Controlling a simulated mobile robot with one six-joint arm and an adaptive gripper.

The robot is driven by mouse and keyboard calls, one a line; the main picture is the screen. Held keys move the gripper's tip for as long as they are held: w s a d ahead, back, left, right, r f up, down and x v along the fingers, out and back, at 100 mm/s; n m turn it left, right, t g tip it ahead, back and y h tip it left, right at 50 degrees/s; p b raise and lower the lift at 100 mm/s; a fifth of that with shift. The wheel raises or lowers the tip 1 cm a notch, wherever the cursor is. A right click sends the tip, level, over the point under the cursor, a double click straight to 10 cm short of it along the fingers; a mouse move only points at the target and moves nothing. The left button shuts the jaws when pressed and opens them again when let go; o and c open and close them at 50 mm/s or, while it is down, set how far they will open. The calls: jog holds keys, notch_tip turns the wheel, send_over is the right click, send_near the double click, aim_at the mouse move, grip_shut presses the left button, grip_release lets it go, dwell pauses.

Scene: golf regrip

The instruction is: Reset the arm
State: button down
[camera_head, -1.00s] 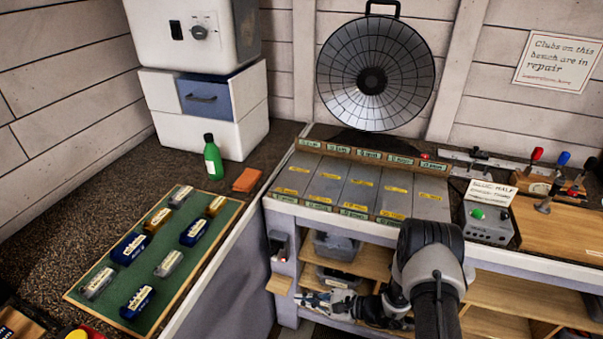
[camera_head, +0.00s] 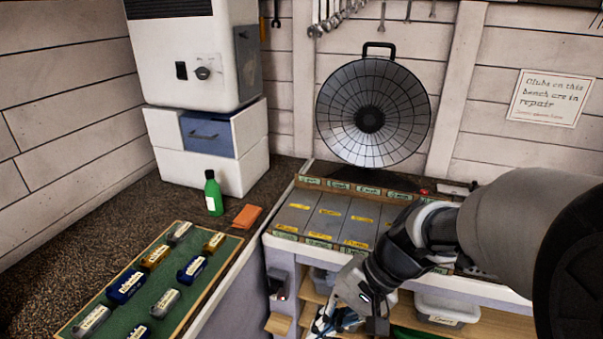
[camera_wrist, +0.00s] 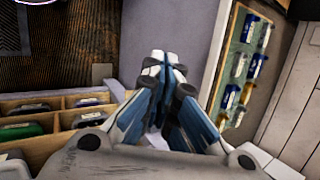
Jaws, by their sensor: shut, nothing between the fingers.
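My gripper (camera_wrist: 165,75) is shut and empty in the wrist view, its blue and grey fingers together. In the head view my gripper (camera_head: 325,322) hangs low in front of the bench's shelves, at the bottom edge of the picture and partly cut off. My arm reaches in from the right and hides the right part of the bench. The gripper appears to touch nothing.
The bench (camera_head: 280,241) holds a rack of grey labelled compartments (camera_head: 327,215). A green board (camera_head: 195,293) with several labelled pieces lies at left. Open shelves with bins (camera_head: 447,308) are below.

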jog(key=s+d+r+n+t+h, duration=0.4)
jog(key=s+d+r+t+h, duration=0.1)
jog(key=s+d, duration=0.5)
jog(key=shift+s+d+r+h, duration=0.25)
jog(key=shift+s+r+h, duration=0.6)
jog(key=shift+r, duration=0.35)
jog(key=c, duration=2.3)
grip_release()
